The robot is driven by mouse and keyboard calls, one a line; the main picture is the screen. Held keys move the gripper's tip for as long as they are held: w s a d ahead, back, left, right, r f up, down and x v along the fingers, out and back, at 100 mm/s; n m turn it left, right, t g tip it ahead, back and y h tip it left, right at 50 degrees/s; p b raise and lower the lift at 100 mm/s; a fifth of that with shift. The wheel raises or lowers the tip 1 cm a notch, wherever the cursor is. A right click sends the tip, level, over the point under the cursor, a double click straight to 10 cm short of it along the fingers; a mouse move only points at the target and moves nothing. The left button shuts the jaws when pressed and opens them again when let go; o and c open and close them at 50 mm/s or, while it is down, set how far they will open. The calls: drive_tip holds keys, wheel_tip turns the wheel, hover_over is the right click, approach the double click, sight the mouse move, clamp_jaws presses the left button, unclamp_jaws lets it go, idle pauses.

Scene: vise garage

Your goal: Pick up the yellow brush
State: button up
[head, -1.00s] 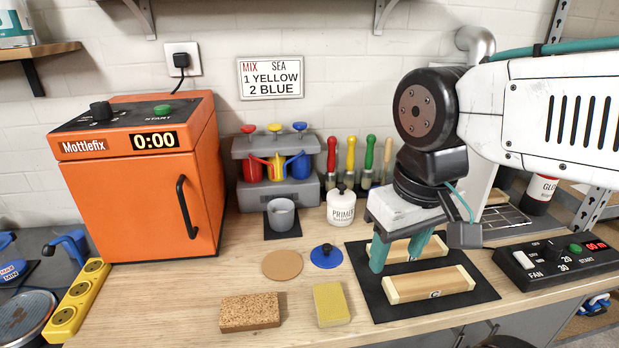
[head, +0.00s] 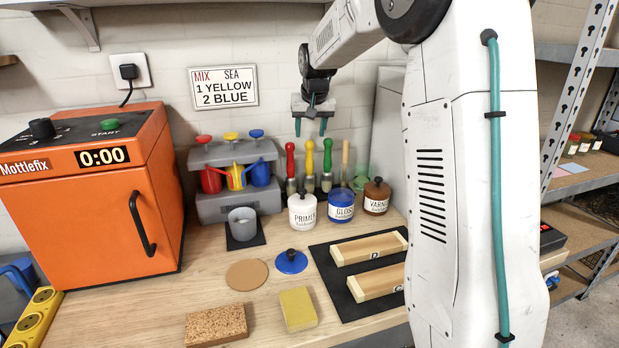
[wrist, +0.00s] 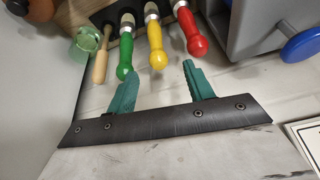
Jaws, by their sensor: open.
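The yellow brush (head: 310,160) stands upright at the back of the bench, between a red brush (head: 291,165) and a green brush (head: 327,163), with a plain wooden-handled brush (head: 345,160) to the right. My gripper (head: 311,132) is above the brush handles, open and empty, with its green fingers pointing down. In the wrist view the yellow brush (wrist: 157,48) lies beyond the gap between my open fingertips (wrist: 160,78), apart from them. The green brush (wrist: 125,55) is near the left finger, and the red brush (wrist: 192,35) is near the right one.
Primer (head: 303,211), gloss (head: 341,206) and varnish (head: 376,197) jars stand in front of the brushes. The grey dispenser (head: 230,155) is to their left, and a wall is behind. A dark mat (head: 325,262) with two wooden blocks lies nearer the front.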

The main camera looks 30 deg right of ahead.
sight(309, 149)
drive_tip(key=x, duration=0.3)
drive_tip(key=shift+w+d+r, duration=0.15)
drive_tip(key=shift+d, duration=0.1)
drive_tip(key=x, duration=0.5)
drive_tip(key=shift+f, duration=0.3)
drive_tip(key=c, duration=1.1)
